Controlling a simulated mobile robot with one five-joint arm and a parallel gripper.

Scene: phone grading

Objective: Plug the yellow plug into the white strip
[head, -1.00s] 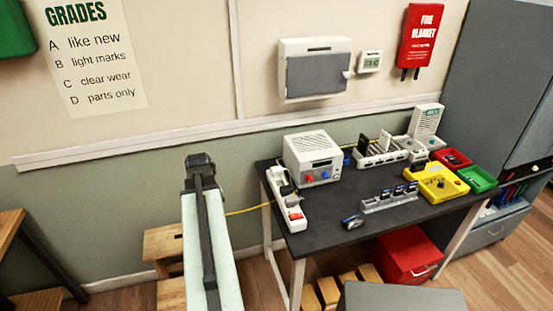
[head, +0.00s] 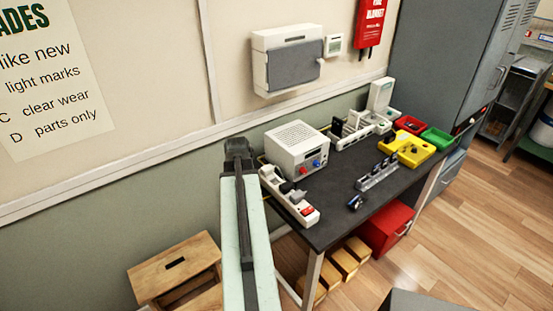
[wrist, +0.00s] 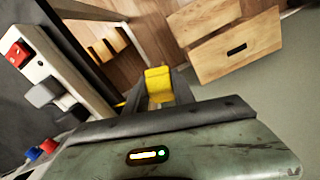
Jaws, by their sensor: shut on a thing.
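The yellow plug (wrist: 158,84) is between the two fingers of my gripper (wrist: 159,88) in the wrist view, with the fingers shut on it. The white strip (head: 271,178) lies along the left end of the dark bench in the head view, with a red switch at its near end and dark and grey plugs in it. In the wrist view the strip (wrist: 37,72) is at the upper left, apart from the plug. My gripper is left of the strip in the head view; the plug is hidden there behind my arm.
A white power supply (head: 297,150) stands on the bench just behind the strip. A slotted rack (head: 377,176) and yellow tray (head: 417,154) are further right. A wooden stool (head: 175,265) stands on the floor at left. Bare bench top lies right of the strip.

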